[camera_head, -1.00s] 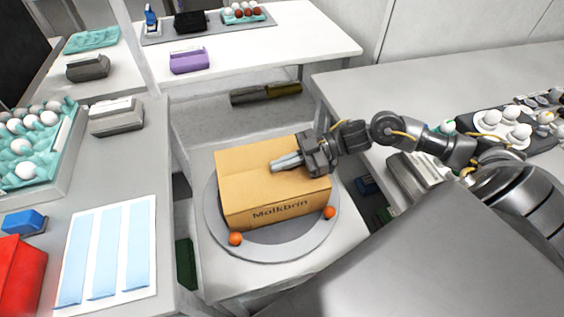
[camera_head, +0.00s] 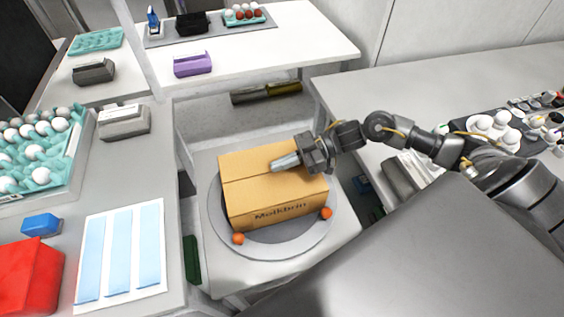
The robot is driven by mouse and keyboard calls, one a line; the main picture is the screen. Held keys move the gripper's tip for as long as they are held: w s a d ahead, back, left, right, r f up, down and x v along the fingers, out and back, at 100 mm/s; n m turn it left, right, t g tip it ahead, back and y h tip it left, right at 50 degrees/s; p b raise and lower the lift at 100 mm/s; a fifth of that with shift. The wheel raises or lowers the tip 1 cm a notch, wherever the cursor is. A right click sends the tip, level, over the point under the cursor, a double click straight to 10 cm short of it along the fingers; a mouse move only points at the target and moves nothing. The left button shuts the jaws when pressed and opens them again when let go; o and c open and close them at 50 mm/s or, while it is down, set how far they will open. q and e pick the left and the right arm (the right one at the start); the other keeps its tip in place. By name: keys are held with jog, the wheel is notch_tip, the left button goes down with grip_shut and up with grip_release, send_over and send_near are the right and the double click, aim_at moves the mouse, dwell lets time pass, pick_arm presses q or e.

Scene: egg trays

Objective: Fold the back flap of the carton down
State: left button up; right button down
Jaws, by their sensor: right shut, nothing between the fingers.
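The carton (camera_head: 283,205) is a tan cardboard box with dark lettering on its front side. It sits on a round grey turntable (camera_head: 217,218). Its top looks covered by flaps, with a seam running across from left to right. The back flap (camera_head: 245,163) lies flat or nearly flat behind the seam. My right gripper (camera_head: 283,163) comes in from the right over the top of the carton. Its fingers are shut with nothing between them, at the back flap near the seam. I cannot tell whether they touch the cardboard. My left gripper is out of view.
Two orange balls (camera_head: 238,239) (camera_head: 326,213) sit at the turntable's front edge. The left table holds a teal egg tray (camera_head: 75,150), a blue box (camera_head: 42,224), a red box (camera_head: 30,277) and a sheet with blue strips (camera_head: 122,252). A grey counter (camera_head: 420,85) lies at the right.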

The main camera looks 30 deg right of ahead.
jog(key=v, duration=0.3)
jog(key=b+v, duration=0.1)
jog(key=v, duration=0.2)
jog(key=r+b+v, duration=0.1)
jog(key=v, duration=0.2)
jog(key=shift+s, duration=0.1)
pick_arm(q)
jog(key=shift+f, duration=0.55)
pick_arm(e)
jog(key=shift+s+d+r, duration=0.15)
jog(key=shift+d+r, duration=0.05)
jog(key=shift+d, duration=0.25)
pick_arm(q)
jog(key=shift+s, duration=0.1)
pick_arm(e)
jog(key=shift+a, duration=0.1)
